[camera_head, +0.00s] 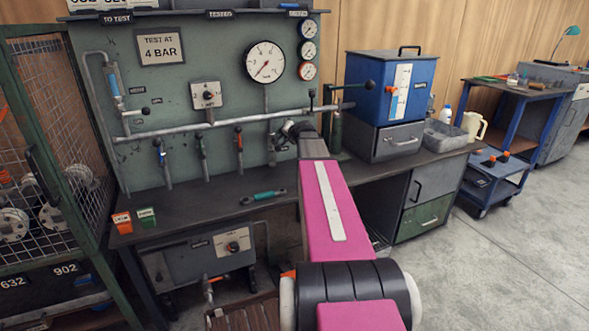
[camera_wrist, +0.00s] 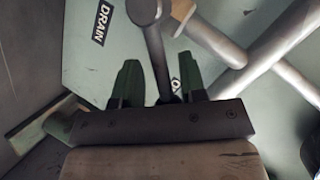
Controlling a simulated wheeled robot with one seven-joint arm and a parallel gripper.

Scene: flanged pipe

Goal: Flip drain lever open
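In the wrist view, a DRAIN label (camera_wrist: 113,22) is on the pale green panel. A dark grey lever (camera_wrist: 156,48) with a rounded knob end runs down the picture between my gripper's two green fingers. My gripper (camera_wrist: 158,72) is open, with a visible gap on each side of the lever. The lever's lower end is hidden behind the gripper body. In the head view, my gripper (camera_head: 296,128) is close to the right part of the test panel (camera_head: 180,75). There my arm and gripper largely cover the lever area.
A horizontal pipe (camera_head: 215,124) with several small valves crosses the panel. Pale pipes (camera_wrist: 270,45) lie close to the right of my gripper in the wrist view. A green-handled tool (camera_head: 263,196) lies on the bench (camera_head: 200,207). A blue box (camera_head: 390,88) stands to the right.

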